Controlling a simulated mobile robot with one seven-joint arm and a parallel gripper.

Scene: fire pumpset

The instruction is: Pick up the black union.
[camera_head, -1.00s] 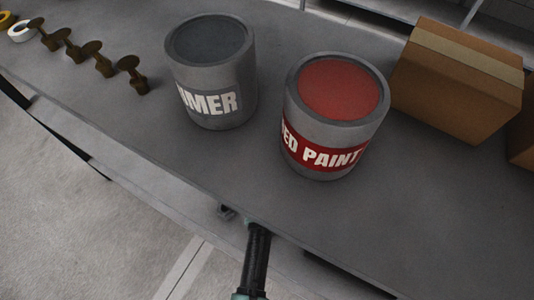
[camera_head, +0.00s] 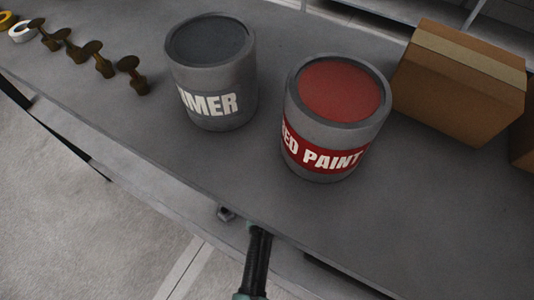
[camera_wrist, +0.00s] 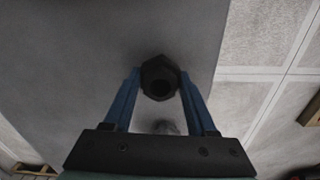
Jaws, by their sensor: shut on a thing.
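The black union (camera_wrist: 160,78) shows in the wrist view as a dark hexagonal ring with a round opening facing the camera. My gripper (camera_wrist: 160,75) has its two blue fingers on either side of the union, with the tips closed on it. A grey surface lies behind it, and I cannot tell how far the union is from it.
A grey table holds a primer can (camera_head: 211,72), a red paint can (camera_head: 336,115) and a cardboard box (camera_head: 458,80). Several brown valve-like parts (camera_head: 102,62) and tape rolls (camera_head: 21,32) stand at the far left. A small dark thing (camera_head: 226,213) shows at the front edge.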

